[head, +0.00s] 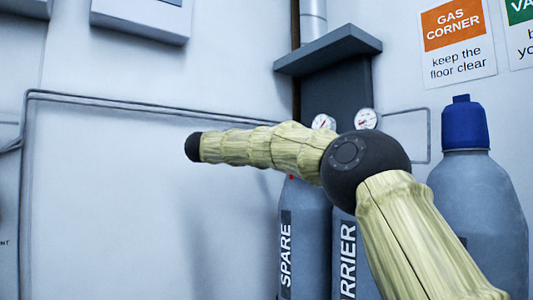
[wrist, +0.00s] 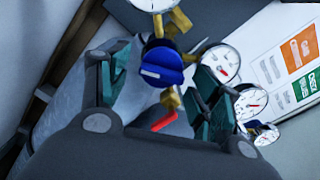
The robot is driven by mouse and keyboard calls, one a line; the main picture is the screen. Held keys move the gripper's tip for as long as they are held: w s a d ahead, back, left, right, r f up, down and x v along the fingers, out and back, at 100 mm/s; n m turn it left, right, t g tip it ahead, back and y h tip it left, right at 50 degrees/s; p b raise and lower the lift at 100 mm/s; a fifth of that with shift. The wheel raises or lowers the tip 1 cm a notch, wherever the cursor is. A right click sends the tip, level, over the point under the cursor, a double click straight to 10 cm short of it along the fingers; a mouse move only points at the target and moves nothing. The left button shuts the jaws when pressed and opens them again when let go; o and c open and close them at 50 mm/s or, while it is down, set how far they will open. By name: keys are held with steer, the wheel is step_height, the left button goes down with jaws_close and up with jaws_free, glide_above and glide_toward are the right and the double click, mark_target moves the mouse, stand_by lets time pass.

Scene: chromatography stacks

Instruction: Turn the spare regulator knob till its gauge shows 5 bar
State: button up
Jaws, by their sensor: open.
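The grey cylinder marked SPARE (head: 288,255) stands in the middle of the head view; my arm hides its top fittings. In the wrist view a blue regulator knob (wrist: 162,68) with a white mark sits on brass fittings. My gripper (wrist: 160,84) is open, with one teal-padded finger on each side of this knob; I see no clear contact. A white gauge (wrist: 220,62) with a red needle is just right of the knob, and another gauge (wrist: 152,3) is cut off at the top. Their readings are too small to tell. The gripper is not visible in the head view.
A second cylinder (head: 348,258), partly lettered RRIER, stands right of the spare one, and a blue-capped cylinder (head: 482,210) farther right. A red lever (wrist: 163,121) lies below the knob. More gauges (wrist: 250,103) crowd the right finger. A grey shelf (head: 328,50) juts out above.

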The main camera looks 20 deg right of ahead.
steer(key=v, duration=1.2)
steer(key=shift+d, duration=0.1)
